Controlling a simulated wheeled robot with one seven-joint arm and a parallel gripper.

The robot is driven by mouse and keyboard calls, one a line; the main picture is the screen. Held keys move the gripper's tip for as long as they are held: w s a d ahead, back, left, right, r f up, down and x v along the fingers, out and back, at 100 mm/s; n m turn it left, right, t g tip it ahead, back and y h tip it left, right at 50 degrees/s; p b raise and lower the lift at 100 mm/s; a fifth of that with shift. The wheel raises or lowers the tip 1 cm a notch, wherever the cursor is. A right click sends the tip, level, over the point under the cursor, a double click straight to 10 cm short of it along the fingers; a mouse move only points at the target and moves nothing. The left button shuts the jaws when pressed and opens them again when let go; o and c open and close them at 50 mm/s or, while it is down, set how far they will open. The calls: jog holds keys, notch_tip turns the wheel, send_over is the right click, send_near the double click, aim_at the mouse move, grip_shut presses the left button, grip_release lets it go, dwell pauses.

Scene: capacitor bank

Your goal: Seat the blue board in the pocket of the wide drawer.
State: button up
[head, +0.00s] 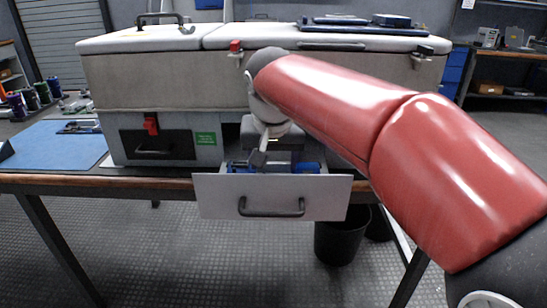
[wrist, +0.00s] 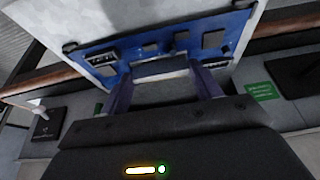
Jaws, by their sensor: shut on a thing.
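The wide drawer (head: 221,197) is pulled out below the grey cabinet, with a black handle on its pale front. The blue board (wrist: 182,42) carries several dark and grey parts. In the head view the blue board (head: 305,167) shows just above the drawer front, partly hidden by my arm and gripper. My gripper (wrist: 163,72) is shut on the board's near side, with one finger at each side of a grey section. The pocket is hidden under the board and gripper. I cannot tell whether the board rests in it or is held above it.
A shut smaller drawer (head: 153,152) with a red latch (head: 151,123) is at the left of the cabinet. A blue mat (head: 50,147) lies on the bench at left. A black bin (head: 340,238) stands below. My red arm reaches across from the right.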

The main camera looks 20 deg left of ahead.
jog(key=shift+f, duration=0.2)
jog(key=o, duration=1.1)
jog(key=shift+o, duration=0.2)
jog(key=shift+r, duration=0.1)
